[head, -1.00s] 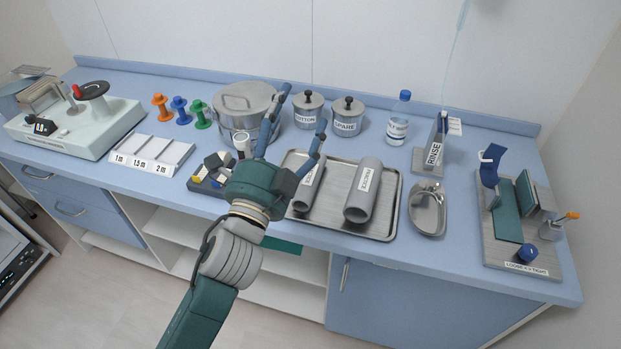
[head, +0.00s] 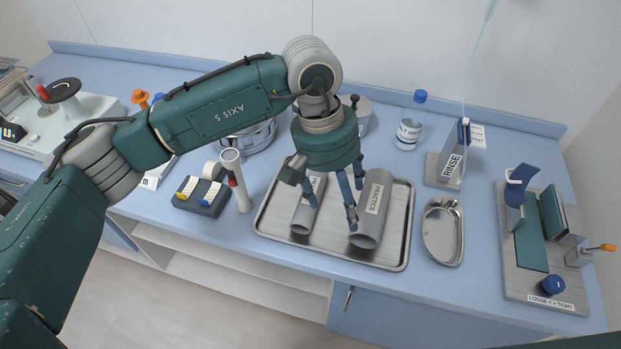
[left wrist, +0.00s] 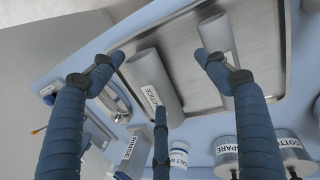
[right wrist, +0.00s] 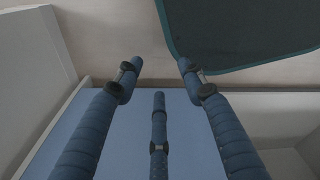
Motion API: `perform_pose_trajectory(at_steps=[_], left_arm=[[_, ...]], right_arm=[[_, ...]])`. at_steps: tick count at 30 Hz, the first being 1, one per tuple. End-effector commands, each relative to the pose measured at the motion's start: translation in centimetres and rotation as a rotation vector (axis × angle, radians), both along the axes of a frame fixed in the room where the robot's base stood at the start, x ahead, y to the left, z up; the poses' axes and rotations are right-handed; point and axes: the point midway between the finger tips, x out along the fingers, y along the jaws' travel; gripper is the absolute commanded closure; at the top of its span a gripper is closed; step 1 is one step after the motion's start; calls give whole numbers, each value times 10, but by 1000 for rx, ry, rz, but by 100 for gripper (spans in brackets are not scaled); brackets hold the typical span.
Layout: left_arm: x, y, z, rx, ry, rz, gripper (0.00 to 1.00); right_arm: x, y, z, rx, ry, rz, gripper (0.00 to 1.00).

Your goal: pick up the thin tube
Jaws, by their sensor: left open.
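The thin grey tube (head: 303,216) lies on the left part of the metal tray (head: 274,226), its label partly hidden by my left gripper. A thicker grey tube (head: 368,232) labelled PRACTICE lies to its right. My left gripper (head: 338,204) points down over the tray with its fingers spread, and holds nothing. In the left wrist view, the thin tube (left wrist: 217,32) is beside one fingertip, and the thick tube (left wrist: 152,88) shows between the fingers. I cannot tell whether any finger touches a tube. My right gripper (right wrist: 158,82) is open and empty, above a blue surface.
A metal kidney dish (head: 443,232) and a RINSE stand (head: 452,160) are right of the tray. An upright white tube (head: 237,182) and a dark block (head: 201,196) stand left of it. A bottle (head: 410,122) is behind. My left arm covers much of the counter's back left.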

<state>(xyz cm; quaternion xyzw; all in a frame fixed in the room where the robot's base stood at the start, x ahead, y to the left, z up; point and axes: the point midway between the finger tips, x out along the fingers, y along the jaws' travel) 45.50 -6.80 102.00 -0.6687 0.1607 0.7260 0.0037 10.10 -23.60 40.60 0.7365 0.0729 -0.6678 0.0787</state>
Motion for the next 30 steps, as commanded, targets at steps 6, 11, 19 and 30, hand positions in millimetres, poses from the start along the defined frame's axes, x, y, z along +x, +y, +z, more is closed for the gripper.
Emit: perform_pose_trajectory(at_steps=[6,11,19,30], left_arm=[[34,54,2,204,-104,-58,25],[34,57,-22,214,-103,-61,25],[34,56,-49,211,-107,-60,25],[27,58,-95,209,-104,-58,25]], right_arm=[[-3,-2,3,-2,5,0,60],[-14,-2,12,-3,20,0,60],[-18,-2,20,-4,26,0,60],[-6,3,51,4,7,0,60]])
